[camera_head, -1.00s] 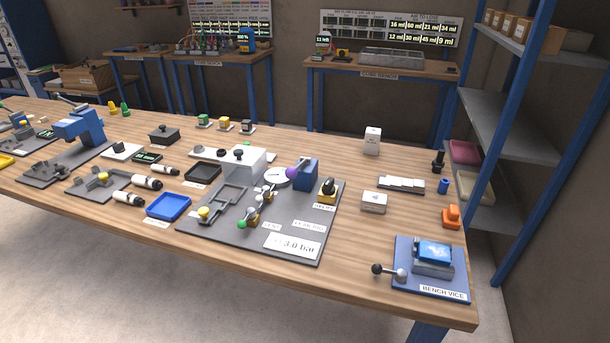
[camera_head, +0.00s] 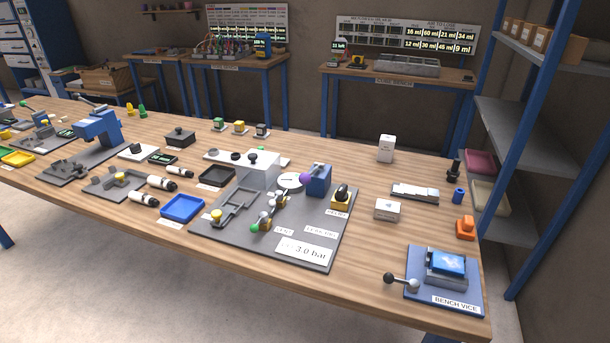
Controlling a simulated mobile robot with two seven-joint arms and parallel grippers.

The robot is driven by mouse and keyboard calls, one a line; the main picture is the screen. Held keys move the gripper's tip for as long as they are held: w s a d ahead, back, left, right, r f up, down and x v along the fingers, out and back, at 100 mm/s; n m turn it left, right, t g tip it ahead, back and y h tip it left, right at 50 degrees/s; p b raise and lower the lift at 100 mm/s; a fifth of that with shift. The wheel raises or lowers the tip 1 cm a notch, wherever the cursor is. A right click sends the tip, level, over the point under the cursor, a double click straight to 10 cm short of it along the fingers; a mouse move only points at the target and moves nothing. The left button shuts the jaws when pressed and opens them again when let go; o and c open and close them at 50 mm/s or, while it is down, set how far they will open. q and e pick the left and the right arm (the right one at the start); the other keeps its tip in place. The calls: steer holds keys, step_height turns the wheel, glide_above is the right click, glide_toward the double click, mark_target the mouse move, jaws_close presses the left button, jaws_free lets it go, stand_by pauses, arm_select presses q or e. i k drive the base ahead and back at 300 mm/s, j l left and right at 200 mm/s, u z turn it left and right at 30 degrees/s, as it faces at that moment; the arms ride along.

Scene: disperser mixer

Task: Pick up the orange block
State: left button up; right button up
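The orange block (camera_head: 466,228) stands on the wooden workbench (camera_head: 345,272) near its right edge. It has a wider lower part and a smaller raised part on top. It sits behind the bench vice (camera_head: 445,268) and in front of a small blue cylinder (camera_head: 458,195). Nothing is touching it from above. Neither of my grippers shows in the head view.
A white box (camera_head: 387,209) and a pale slotted tray (camera_head: 415,192) lie left of the block. A dark upright fitting (camera_head: 453,169) stands behind it. Blue-framed shelving (camera_head: 515,130) rises beyond the bench's right edge. The vice's ball-ended lever (camera_head: 401,282) sticks out leftward.

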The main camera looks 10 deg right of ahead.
mark_target(465, 231)
steer(key=z, duration=1.4)
